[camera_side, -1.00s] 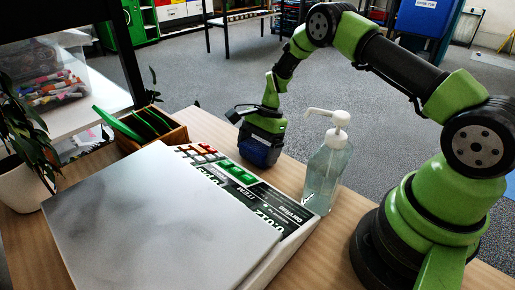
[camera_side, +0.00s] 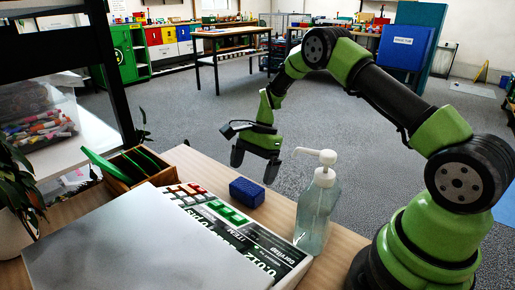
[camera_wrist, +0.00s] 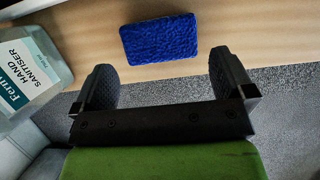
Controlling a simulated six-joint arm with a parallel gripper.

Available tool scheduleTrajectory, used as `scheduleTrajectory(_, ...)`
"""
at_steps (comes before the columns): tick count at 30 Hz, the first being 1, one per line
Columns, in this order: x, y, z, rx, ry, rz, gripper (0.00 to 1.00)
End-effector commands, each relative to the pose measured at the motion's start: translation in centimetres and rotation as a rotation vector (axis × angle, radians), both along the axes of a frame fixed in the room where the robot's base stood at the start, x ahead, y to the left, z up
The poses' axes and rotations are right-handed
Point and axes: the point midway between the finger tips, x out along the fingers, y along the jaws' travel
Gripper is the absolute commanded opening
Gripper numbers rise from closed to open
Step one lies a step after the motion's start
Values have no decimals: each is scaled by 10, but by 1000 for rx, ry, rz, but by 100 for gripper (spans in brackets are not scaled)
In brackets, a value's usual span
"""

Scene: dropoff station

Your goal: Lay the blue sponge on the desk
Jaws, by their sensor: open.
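The blue sponge (camera_side: 247,192) lies flat on the wooden desk (camera_side: 203,170), between the scale's keypad and the desk's far edge. It also shows in the wrist view (camera_wrist: 159,38), lying on the wood beyond my fingertips. My gripper (camera_side: 254,171) is open and empty. It hangs above and a little beyond the sponge, near the desk's far edge. In the wrist view its two fingers (camera_wrist: 163,82) are spread wide, with a clear gap between them and the sponge.
A hand sanitiser bottle (camera_side: 317,208) stands right of the sponge. A scale with a large metal plate (camera_side: 140,245) and keypad fills the desk's front. A wooden box (camera_side: 140,167) with green dividers stands at the back left. Past the desk edge is carpeted floor (camera_side: 215,115).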

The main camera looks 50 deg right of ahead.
Motion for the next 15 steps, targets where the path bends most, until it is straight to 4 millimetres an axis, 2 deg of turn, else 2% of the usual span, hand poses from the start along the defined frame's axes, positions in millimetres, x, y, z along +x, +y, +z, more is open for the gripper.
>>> scheduleTrajectory(3,1,-11,26,-1,-6,-2,100)
scheduleTrajectory(9,0,-22,53,0,-3,1,100)
scheduleTrajectory(13,0,-23,66,-5,-12,11,100)
scheduleTrajectory(15,-1,-19,80,-20,-39,43,100)
